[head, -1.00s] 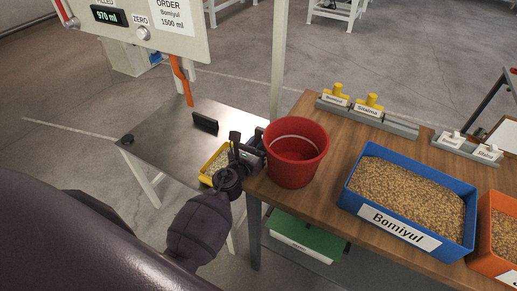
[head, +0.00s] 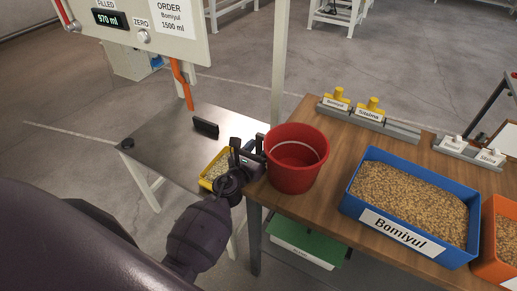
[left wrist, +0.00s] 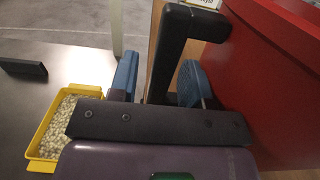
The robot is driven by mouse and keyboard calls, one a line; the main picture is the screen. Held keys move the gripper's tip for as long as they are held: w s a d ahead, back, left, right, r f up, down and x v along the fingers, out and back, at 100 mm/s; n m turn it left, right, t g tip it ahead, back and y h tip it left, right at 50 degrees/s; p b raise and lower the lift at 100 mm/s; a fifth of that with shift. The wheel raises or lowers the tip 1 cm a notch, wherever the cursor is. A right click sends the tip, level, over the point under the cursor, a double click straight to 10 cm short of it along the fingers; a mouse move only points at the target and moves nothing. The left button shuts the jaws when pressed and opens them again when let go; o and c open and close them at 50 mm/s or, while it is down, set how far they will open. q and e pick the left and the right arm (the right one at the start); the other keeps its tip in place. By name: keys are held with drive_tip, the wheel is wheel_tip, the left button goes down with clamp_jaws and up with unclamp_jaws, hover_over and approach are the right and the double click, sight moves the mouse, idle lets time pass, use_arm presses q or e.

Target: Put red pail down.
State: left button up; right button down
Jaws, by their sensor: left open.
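The red pail (head: 297,157) stands upright on the left end of the wooden table (head: 325,190), with its open top facing up. Its inside looks empty, with a pale line around the wall. My left gripper (head: 248,146) is open at the pail's left side. In the left wrist view, the pail's red wall (left wrist: 275,85) fills the right side, and its black side handle (left wrist: 168,60) stands between the two blue-padded fingers (left wrist: 158,80). The fingers are apart. My right gripper is in neither current view.
A blue bin of grain labelled Bomiyul (head: 466,245) stands right of the pail, with an orange bin (head: 490,225) beyond. A yellow tray of pale pellets (head: 208,178) sits on the metal table (head: 165,150) at left. Yellow-knobbed tags (head: 372,105) stand behind.

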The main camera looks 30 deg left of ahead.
use_arm(q)
drive_tip(key=shift+s+r, duration=0.1)
drive_tip(key=shift+r, duration=0.15)
drive_tip(key=s, duration=0.5)
drive_tip(key=shift+s+a+f, duration=0.1)
drive_tip(key=shift+s+f, duration=0.2)
drive_tip(key=s+b, duration=0.1)
drive_tip(key=s, duration=0.3)
drive_tip(key=shift+s+a, duration=0.1)
drive_tip(key=shift+s, duration=0.3)
drive_tip(key=s+f+n+g, duration=0.3)
drive_tip(key=s+f+n, duration=0.3)
drive_tip(key=n, duration=1.1)
drive_tip(key=s+f+n+g, duration=0.4)
drive_tip(key=s+n, duration=0.5)
drive_tip(key=n, duration=0.9)
wheel_tip(320, 180, down, 3)
drive_tip(key=shift+a+r+y+b, duration=0.15)
drive_tip(key=shift+a+y+b, duration=0.15)
drive_tip(key=shift+a+y, duration=0.1)
use_arm(e)
drive_tip(key=shift+s+f, duration=0.25)
drive_tip(key=shift+f, duration=0.8)
